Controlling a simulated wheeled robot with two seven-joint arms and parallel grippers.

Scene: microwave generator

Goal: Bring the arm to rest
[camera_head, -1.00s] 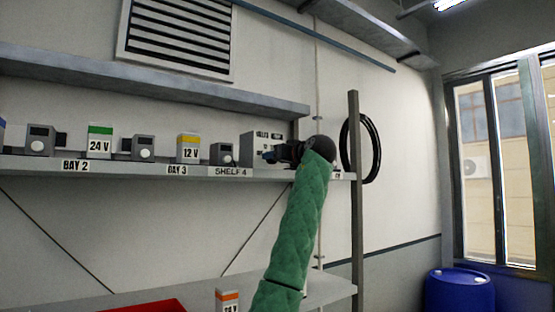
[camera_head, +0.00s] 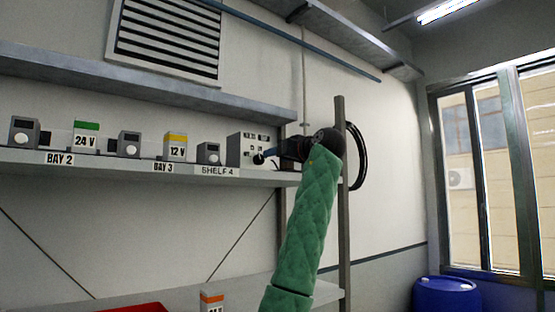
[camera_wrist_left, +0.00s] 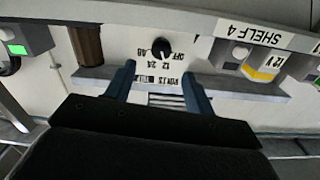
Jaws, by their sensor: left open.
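My left arm, in a green quilted sleeve, rises in the head view to my left gripper (camera_head: 268,154) at the upper shelf. The gripper points left at a grey box (camera_head: 238,150) with printed markings and a black knob (camera_head: 258,159). In the left wrist view, upside down, the gripper's two blue fingers (camera_wrist_left: 160,78) are spread apart with nothing held between them. The knob (camera_wrist_left: 161,48) shows beyond the fingertips, clear of them, on a pale panel with OFF, 12, 24 and 48 markings. My right gripper is not in view.
The upper shelf (camera_head: 110,166) carries grey units, a green-topped 24 V block (camera_head: 85,138) and a yellow-topped 12 V block (camera_head: 175,147). A shelf post (camera_head: 343,220) stands right of the arm. A blue drum (camera_head: 446,296) stands at lower right, with open room between.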

